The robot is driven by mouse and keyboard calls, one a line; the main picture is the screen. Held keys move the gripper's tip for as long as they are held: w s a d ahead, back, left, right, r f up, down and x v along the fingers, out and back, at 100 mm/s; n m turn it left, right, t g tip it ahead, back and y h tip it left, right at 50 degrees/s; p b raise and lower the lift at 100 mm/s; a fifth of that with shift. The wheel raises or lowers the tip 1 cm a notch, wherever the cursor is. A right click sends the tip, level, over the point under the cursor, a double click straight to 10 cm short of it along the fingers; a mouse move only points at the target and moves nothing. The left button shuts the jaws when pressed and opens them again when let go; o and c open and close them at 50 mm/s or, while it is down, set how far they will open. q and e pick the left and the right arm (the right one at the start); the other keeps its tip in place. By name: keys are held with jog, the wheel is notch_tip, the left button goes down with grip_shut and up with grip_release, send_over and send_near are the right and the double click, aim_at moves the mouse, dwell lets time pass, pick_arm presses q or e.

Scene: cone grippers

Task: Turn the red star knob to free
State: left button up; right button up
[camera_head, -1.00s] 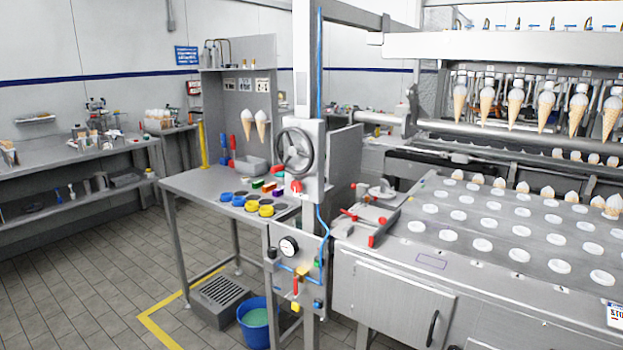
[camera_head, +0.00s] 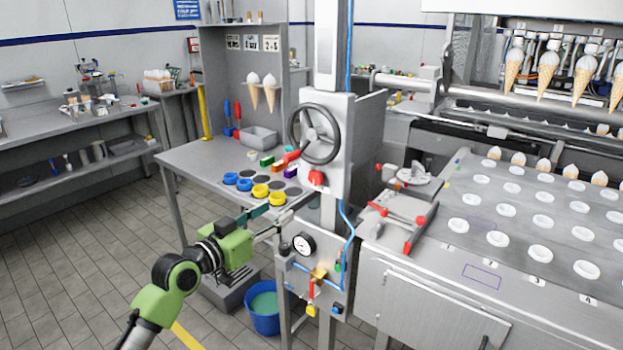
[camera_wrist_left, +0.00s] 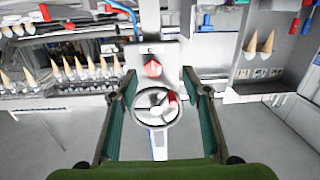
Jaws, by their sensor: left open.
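The red star knob (camera_head: 317,177) is on the front of a grey housing (camera_head: 345,125), just below a dark handwheel (camera_head: 314,134). My left gripper (camera_head: 278,219) is open and empty, to the left of the knob and a little lower in the head view. In the left wrist view, which looks upside down, the red star knob (camera_wrist_left: 152,67) shows between the fingertips of my left gripper (camera_wrist_left: 156,75), with the handwheel (camera_wrist_left: 158,108) below it in the picture. The fingers look apart from the knob. My right gripper is not in view.
Below the housing is a panel with a pressure gauge (camera_head: 303,245) and small valves. A steel table (camera_head: 195,160) with blue and yellow cups stands left. The cone machine (camera_head: 510,260) is right. A blue bucket (camera_head: 263,310) stands on the floor.

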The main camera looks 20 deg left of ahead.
aim_at(314, 178)
pick_arm(q)
notch_tip(314, 178, up, 4)
jog(key=d, duration=0.2)
jog(key=shift+m+h, duration=0.4)
jog(key=x, duration=0.4)
jog(key=p+x, duration=0.1)
jog(key=x, duration=0.3)
jog(key=p+x, duration=0.1)
jog(key=x, duration=0.3)
jog(key=shift+w+a+r, duration=0.1)
jog(key=shift+a+r, duration=0.05)
jog(key=shift+a, duration=0.2)
jog(key=shift+w+d, duration=0.2)
jog(key=shift+w, duration=0.2)
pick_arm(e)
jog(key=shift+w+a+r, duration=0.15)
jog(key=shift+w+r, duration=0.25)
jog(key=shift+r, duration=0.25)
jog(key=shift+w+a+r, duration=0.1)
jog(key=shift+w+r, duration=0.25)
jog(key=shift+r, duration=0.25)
pick_arm(q)
jog(key=c, duration=1.1)
